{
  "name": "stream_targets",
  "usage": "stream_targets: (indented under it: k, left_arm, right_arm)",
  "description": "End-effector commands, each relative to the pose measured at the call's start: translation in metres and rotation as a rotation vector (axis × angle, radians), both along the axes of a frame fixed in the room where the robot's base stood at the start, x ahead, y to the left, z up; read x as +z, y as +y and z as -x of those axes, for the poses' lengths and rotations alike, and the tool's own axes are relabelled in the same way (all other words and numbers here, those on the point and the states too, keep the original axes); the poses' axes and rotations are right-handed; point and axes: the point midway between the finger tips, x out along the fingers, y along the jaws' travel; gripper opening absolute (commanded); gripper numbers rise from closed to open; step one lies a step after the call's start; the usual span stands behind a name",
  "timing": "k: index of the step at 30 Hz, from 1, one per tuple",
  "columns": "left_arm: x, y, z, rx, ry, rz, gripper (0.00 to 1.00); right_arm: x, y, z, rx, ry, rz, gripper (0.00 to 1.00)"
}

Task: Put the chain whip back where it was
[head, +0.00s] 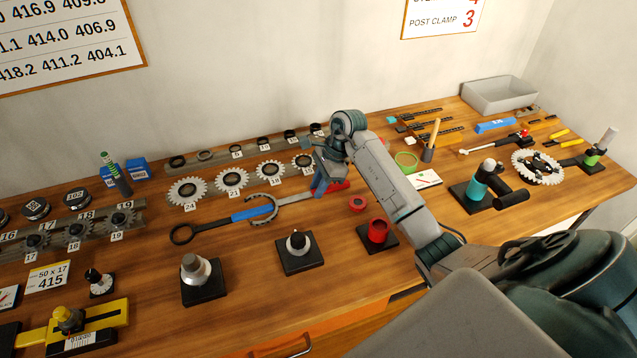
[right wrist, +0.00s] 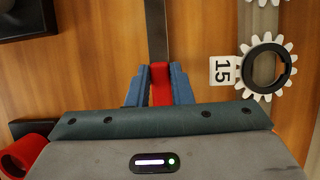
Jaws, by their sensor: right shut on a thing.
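The chain whip has a grey bar (head: 297,199), a red handle (head: 340,185) and a dark curved chain end (head: 262,209) at its left. My right gripper (head: 320,187) is shut on the red handle. In the right wrist view the blue fingers close on both sides of the handle (right wrist: 160,86), and the dark bar (right wrist: 156,35) runs away from them. The chain end overlaps a blue-handled tool (head: 245,214) with a black ring at its left. I cannot tell whether the whip touches the table. My left gripper is out of view.
Numbered sprockets (head: 231,180) lie on a rail behind the whip. Black-based stands (head: 300,262) are in front.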

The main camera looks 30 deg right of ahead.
Motion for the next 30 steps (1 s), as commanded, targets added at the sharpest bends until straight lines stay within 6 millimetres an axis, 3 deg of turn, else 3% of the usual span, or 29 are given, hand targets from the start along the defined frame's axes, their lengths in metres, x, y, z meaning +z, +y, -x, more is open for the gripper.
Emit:
stream_targets:
  k: [7,8,11,23,30]
  left_arm:
    - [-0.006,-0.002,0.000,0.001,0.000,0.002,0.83]
    - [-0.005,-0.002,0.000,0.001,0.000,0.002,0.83]
    - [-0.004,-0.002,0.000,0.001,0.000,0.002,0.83]
    - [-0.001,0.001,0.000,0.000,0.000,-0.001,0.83]
    - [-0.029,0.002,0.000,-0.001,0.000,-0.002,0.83]
  right_arm:
    - [-0.004,0.000,0.000,0.000,-0.002,0.001,0.00]
    - [-0.003,0.000,0.000,0.001,-0.001,0.000,0.23]
    - [-0.002,0.000,0.000,0.000,-0.001,0.000,0.41]
    - [0.003,-0.001,0.000,0.000,-0.002,0.001,0.41]
    - [0.042,-0.020,0.004,0.000,-0.006,0.006,0.41]
